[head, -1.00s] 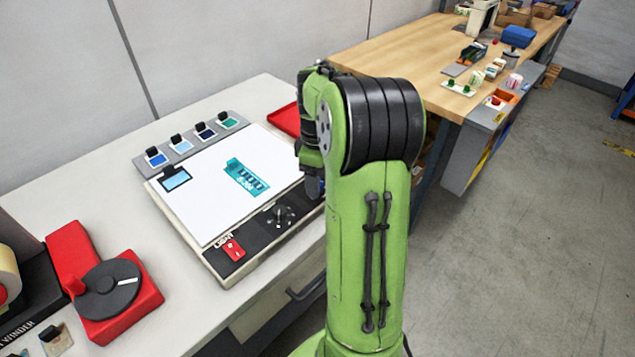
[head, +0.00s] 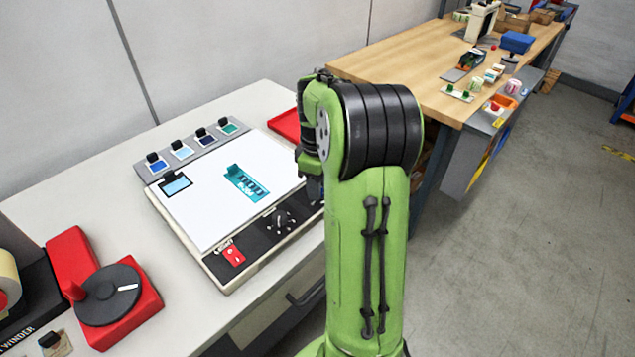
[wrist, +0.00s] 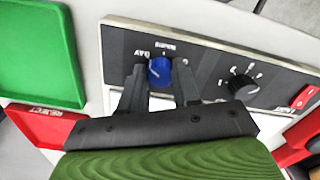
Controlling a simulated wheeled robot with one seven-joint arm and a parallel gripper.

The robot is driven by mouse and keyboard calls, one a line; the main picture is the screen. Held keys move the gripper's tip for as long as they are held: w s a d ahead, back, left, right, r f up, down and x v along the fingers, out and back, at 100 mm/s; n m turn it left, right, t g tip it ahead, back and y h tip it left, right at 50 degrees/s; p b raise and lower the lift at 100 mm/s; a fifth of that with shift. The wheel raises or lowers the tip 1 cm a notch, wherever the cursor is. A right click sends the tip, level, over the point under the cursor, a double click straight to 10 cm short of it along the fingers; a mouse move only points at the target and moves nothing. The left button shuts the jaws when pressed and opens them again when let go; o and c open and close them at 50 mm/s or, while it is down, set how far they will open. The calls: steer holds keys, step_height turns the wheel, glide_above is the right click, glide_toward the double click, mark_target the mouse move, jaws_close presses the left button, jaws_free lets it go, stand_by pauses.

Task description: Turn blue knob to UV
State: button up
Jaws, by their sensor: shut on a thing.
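The blue knob (wrist: 159,72) sits on the dark control strip of the light panel in the wrist view. My gripper (wrist: 160,82) has one finger on each side of the knob and is shut on it. A pale pointer mark shows on the knob's face, toward its lower left in the picture. Small white labels stand around the knob, too blurred to read surely. In the head view my arm hides the blue knob and the fingertips. The light panel (head: 212,205) lies on the bench there, with a teal label on its white surface.
A black knob (wrist: 243,86) and a red switch (wrist: 305,97) share the control strip. A red tray (wrist: 45,128) and a green tray (wrist: 38,55) lie beside the panel. A red rewinder with a grey disc (head: 108,295) stands at the left of the bench.

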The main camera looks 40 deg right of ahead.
steer(key=m+p, duration=0.2)
steer(key=m, duration=0.3)
steer(key=shift+a+r+m, duration=0.1)
steer(key=shift+m, duration=0.2)
steer(key=m+p, duration=0.1)
steer(key=m, duration=0.5)
steer(key=shift+p, duration=0.4)
steer(key=m+p, duration=0.1)
steer(key=m, duration=0.4)
steer(key=shift+w+m, duration=0.1)
steer(key=shift+m, duration=0.3)
steer(key=m+p, duration=0.1)
steer(key=m, duration=0.4)
steer(key=shift+m, duration=0.3)
steer(key=o, duration=1.1)
steer(key=shift+c, duration=0.2)
step_height(320, 180, up, 16)
steer(key=p, duration=0.3)
steer(key=shift+f+p, duration=0.2)
steer(key=shift+p, duration=0.1)
